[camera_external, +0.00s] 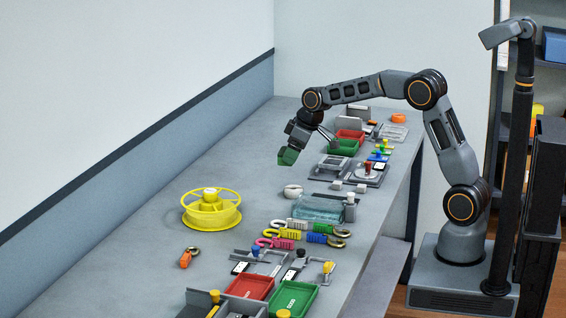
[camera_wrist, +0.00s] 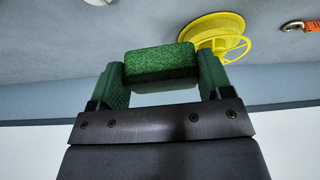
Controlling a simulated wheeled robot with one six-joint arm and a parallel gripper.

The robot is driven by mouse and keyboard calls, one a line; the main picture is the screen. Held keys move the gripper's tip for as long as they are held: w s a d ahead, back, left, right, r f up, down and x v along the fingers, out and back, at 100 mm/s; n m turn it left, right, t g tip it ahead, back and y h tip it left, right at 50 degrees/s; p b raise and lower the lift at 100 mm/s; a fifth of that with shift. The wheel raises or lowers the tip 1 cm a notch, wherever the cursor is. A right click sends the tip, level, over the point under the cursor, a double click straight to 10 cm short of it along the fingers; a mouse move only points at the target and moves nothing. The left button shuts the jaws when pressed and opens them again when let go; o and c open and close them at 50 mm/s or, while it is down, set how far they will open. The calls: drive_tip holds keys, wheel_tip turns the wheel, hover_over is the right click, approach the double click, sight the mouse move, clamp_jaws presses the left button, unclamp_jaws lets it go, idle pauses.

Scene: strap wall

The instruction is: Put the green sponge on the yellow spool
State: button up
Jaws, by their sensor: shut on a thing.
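The green sponge (camera_wrist: 161,64) is a block held between the two green-padded fingers of my gripper (camera_wrist: 163,75) in the wrist view. In the external view my gripper (camera_external: 291,150) is above the table, with the green sponge (camera_external: 288,157) at its tip. The yellow spool (camera_external: 211,209) lies flat on the table to the left of and nearer than my gripper, apart from the sponge. It has a spoked top and a pale hub. The yellow spool also shows in the wrist view (camera_wrist: 215,27), beyond the sponge, which partly hides it.
A white ring (camera_external: 293,191), a clear blue box (camera_external: 319,208) and coloured straps (camera_external: 297,233) lie right of the spool. Red (camera_external: 250,286) and green trays (camera_external: 293,298) are at the front. The table's wall side is mostly clear.

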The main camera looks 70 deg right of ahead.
drive_tip(key=s+a+r+p, duration=0.15)
drive_tip(key=a+r, duration=0.35)
drive_tip(key=a, duration=0.6)
drive_tip(key=m+p, duration=0.1)
drive_tip(key=p, duration=0.3)
approach(235, 199)
drive_tip(key=w+f+p, duration=0.1)
drive_tip(key=w+f, duration=0.1)
drive_tip(key=shift+w+f, duration=0.3)
drive_tip(key=shift+f+p, duration=0.45)
drive_tip(key=shift+f, duration=1.05)
drive_tip(key=shift+f, duration=0.1)
drive_tip(key=o, duration=0.9)
